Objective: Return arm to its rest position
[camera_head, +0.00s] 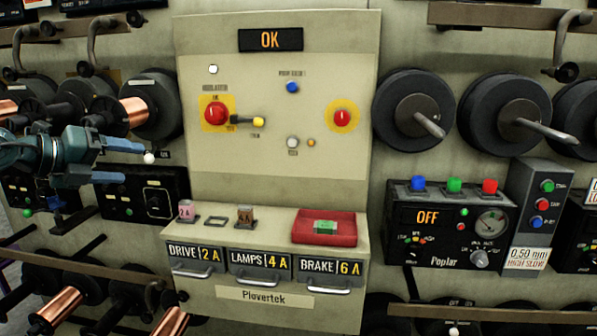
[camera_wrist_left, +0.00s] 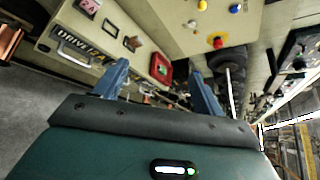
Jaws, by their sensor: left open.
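My left gripper (camera_head: 122,161) reaches in from the left in the head view. Its two blue fingers are apart with nothing between them, in front of the spools and black boxes left of the beige control cabinet (camera_head: 340,190). In the left wrist view, the open fingers (camera_wrist_left: 162,85) point toward the cabinet, and they touch nothing that I can make out. My right gripper is in neither view.
Fuses stand on the cabinet's ledge beside a red case (camera_head: 324,228). Drawers below read DRIVE, LAMPS and BRAKE. A black box (camera_head: 440,222) marked Poplar reads OFF. Copper spools (camera_head: 133,111) and metal hooks stick out at the left; black spools (camera_head: 412,108) hang at the right.

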